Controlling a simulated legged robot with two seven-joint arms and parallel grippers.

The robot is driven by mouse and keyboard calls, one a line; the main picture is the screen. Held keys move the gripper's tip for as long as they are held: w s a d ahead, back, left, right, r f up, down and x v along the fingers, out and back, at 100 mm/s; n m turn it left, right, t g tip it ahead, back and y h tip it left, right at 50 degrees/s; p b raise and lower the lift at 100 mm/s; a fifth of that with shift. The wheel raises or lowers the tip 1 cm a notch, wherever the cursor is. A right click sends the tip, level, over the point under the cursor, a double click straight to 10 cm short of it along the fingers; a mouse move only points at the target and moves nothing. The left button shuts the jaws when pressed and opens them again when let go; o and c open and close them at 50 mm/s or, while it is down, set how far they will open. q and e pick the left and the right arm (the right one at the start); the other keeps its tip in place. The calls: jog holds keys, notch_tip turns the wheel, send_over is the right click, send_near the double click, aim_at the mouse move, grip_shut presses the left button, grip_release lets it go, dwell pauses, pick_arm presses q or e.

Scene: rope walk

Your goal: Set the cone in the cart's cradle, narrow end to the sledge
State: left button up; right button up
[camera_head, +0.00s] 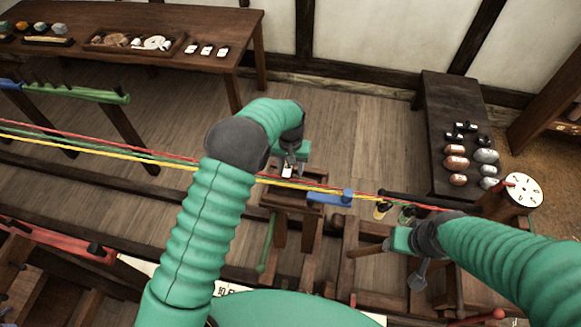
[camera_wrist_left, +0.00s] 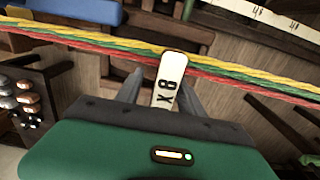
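I cannot make out the cone for certain. Three ropes, red, green and yellow, run across the head view to the right. My left gripper (camera_head: 289,168) is at the ropes, shut on a white tag (camera_wrist_left: 168,82) marked 8 and X, which stands between its fingers in the left wrist view. Below it in the head view is a wooden frame (camera_head: 290,204) with a blue bar (camera_head: 330,198) beside it; whether this is the cart is unclear. My right gripper (camera_head: 388,243) points left, beside a brown wooden bar (camera_head: 365,250); its fingers are not clear.
A dark bench (camera_head: 433,105) at right carries several brown and grey rounded pieces. A post with a white dial (camera_head: 523,190) stands near it. A long table (camera_head: 75,60) at back left holds a tray and white tags. Wooden rails and beams crowd the floor below the ropes.

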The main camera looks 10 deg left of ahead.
pick_arm(q)
jog(key=shift+s+r, duration=0.1)
jog(key=shift+a+r, duration=0.1)
jog(key=shift+r, duration=0.2)
notch_tip(320, 180, up, 11)
jog(key=shift+r+b, duration=0.15)
jog(key=shift+b, duration=1.05)
jog(key=shift+s+a, duration=0.1)
jog(key=shift+a, duration=0.1)
jog(key=s+a+f+t, duration=0.1)
jog(key=s+a, duration=0.2)
jog(key=s, duration=0.8)
jog(key=s+a+f+t, duration=0.1)
jog(key=s+a, duration=0.3)
jog(key=s, duration=0.8)
jog(key=shift+a+f+t, duration=0.15)
jog(key=shift+f+t, duration=0.15)
jog(key=shift+f, duration=0.1)
jog(key=shift+s+a, duration=0.1)
jog(key=shift+s, duration=0.15)
jog(key=shift+w, duration=0.15)
